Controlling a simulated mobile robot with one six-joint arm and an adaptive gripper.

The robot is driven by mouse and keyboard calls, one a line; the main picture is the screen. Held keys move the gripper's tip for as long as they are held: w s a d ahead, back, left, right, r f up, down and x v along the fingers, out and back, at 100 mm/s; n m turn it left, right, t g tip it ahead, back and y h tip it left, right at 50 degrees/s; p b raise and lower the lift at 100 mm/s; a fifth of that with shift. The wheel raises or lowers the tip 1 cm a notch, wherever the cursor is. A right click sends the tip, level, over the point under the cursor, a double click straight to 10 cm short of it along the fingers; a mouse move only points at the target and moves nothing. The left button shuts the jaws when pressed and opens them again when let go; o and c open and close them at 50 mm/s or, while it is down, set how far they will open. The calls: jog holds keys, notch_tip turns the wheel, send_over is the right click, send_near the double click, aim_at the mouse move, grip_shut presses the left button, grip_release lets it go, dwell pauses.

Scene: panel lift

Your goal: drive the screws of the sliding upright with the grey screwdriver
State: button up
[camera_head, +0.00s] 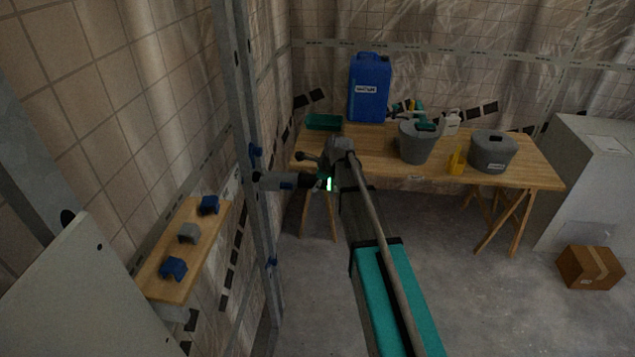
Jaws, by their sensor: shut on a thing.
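The sliding upright (243,95) is a tall grey metal post left of centre, running from the top edge down to the floor. Blue fittings sit on it, one at mid-height (255,153) and one lower down (272,262). My gripper (311,181) is at the end of my arm, just right of the upright, shut on the grey screwdriver (278,181). The screwdriver lies roughly level and its tip end points left at the upright. Whether the tip touches a screw is too small to tell. The screw heads cannot be made out.
A wooden shelf (160,260) at left holds blue and grey blocks. A white panel (75,300) fills the lower left. A wooden table (380,150) behind bears a blue canister (369,88) and grey buckets (416,143). A cardboard box (590,267) lies right. The middle floor is clear.

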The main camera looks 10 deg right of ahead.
aim_at(327, 183)
jog(key=shift+w+a, duration=0.2)
jog(key=shift+a, duration=0.3)
dwell(1.6)
jog(key=shift+s+d, duration=0.1)
jog(key=shift+d, duration=0.1)
dwell(1.1)
jog(key=shift+s+d, duration=0.2)
jog(key=shift+d, duration=0.45)
jog(key=shift+s+d, duration=0.25)
jog(key=shift+d, duration=0.45)
jog(key=shift+s+d, duration=0.2)
jog(key=shift+d, duration=0.45)
jog(key=shift+f, duration=0.15)
